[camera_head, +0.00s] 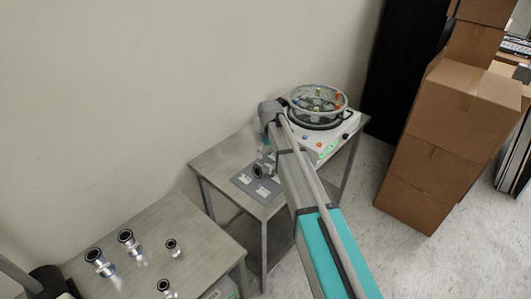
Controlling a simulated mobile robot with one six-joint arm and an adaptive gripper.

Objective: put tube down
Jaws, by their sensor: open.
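A metal flanged tube (261,170) with a dark open end lies on or just above the grey mat (244,183) on the farther table. My gripper (264,153) is small in view, pointing down right at the tube, with its jaws open. My own arm hides part of the gripper and the right side of the tube. I cannot tell whether the fingers still touch the tube. Several similar metal tubes stand on the nearer table, one of them at the left (100,262).
A white machine (330,140) with a clear round bowl (318,100) stands at the back of the farther table (215,160). The nearer table (190,235) is at lower left. Stacked cardboard boxes (455,130) stand at right. Open floor lies between the boxes and the tables.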

